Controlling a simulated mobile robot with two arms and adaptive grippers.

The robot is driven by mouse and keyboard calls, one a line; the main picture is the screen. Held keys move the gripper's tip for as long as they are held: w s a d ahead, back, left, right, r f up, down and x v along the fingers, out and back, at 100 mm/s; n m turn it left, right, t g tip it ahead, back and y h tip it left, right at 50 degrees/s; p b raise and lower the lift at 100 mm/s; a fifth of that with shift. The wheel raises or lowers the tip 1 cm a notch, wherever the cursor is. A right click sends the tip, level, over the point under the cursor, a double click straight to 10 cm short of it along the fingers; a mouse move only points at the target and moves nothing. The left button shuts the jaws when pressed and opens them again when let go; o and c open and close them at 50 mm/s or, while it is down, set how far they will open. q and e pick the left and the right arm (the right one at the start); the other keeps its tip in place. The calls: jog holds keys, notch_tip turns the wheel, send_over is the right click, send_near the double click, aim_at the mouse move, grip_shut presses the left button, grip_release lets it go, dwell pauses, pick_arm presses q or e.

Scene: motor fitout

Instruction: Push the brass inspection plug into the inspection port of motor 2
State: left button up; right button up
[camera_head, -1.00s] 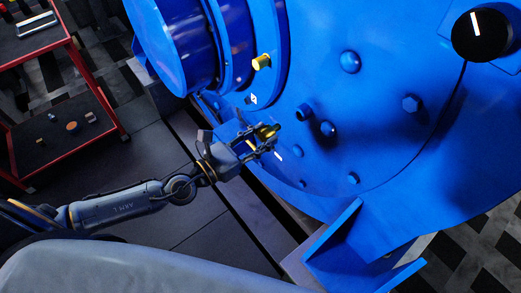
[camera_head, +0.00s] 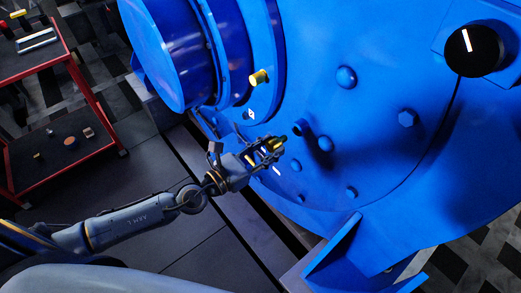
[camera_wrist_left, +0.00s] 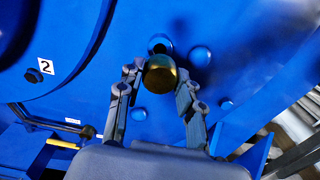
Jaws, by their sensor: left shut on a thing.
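The brass inspection plug (camera_head: 278,143) is in my left gripper (camera_head: 270,148), whose fingers are shut on it. In the left wrist view the plug (camera_wrist_left: 160,75) shows its rounded brass end between the two fingertips. The blue motor (camera_head: 370,170) fills the middle and right; a "2" label (camera_wrist_left: 46,67) marks it in the left wrist view. A dark round opening on a short boss (camera_head: 302,127), which looks like the inspection port, is just right of the plug. In the left wrist view this opening (camera_wrist_left: 160,41) is partly hidden behind the plug. A gap shows between them.
A yellow fitting (camera_head: 259,77) and several blue bolt heads (camera_head: 346,77) stick out of the motor. A black knob with a white mark (camera_head: 472,50) is at the upper right. A red cart (camera_head: 90,98) with small parts stands left. Dark floor lies between cart and motor.

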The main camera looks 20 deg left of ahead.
aim_at(286, 137)
pick_arm(q)
jog(key=shift+x, duration=1.25)
jog(key=shift+p+x, duration=0.6)
jog(key=shift+x, duration=1.2)
dwell(0.5)
jog(key=o, duration=1.3)
jog(key=shift+s+a, duration=0.1)
jog(key=v, duration=1.1)
jog(key=shift+s+a, duration=0.2)
jog(key=shift+s, duration=0.15)
